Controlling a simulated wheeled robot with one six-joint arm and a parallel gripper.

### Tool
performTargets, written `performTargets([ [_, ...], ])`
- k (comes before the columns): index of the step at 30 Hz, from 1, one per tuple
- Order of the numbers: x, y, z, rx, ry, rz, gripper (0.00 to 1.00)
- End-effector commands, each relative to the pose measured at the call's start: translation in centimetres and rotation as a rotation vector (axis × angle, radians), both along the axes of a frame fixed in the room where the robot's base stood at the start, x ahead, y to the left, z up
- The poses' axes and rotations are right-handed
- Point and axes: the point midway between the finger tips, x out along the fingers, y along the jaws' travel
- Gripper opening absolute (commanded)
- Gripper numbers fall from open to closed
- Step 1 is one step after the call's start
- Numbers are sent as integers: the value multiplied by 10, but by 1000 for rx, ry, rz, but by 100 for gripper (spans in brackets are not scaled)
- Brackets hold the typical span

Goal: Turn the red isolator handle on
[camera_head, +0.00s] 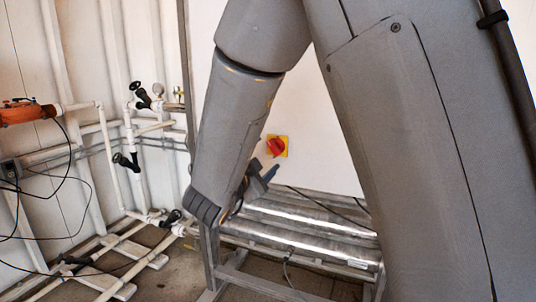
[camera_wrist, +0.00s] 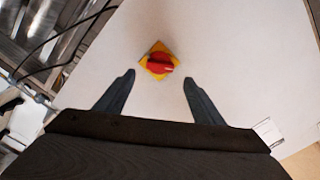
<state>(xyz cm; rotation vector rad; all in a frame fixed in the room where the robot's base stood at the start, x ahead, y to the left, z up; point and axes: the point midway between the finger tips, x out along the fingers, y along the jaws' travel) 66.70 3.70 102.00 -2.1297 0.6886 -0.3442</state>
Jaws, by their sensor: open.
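The red isolator handle (camera_wrist: 160,63) is a red rotary knob on a yellow square plate (camera_wrist: 148,69), mounted on a white panel. In the wrist view it sits just beyond the fingertips, near the middle between them. My gripper (camera_wrist: 158,84) is open and empty, its two dark fingers apart on either side of the knob. The fingers do not touch it. In the head view the handle (camera_head: 275,147) shows on the panel, just right of my gripper (camera_head: 272,170), which is partly hidden by my wrist.
Steel cylinders (camera_head: 300,235) lie on a metal frame below the panel. White pipes with black valves (camera_head: 142,95) run along the left wall. An orange actuator (camera_head: 25,113) and loose black cables are at far left. The white panel (camera_wrist: 215,40) around the handle is mostly clear.

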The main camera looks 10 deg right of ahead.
Motion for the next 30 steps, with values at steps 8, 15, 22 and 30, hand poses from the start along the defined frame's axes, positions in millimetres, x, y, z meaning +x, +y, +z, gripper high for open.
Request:
performTargets([
  [8, -6, 4, 0, 0, 1, -1, 62],
  [15, -6, 4, 1, -29, 23, -1, 37],
  [22, -4, 8, 10, -301, 220, -4, 32],
  [30, -3, 11, 10, -741, 539, -7, 32],
])
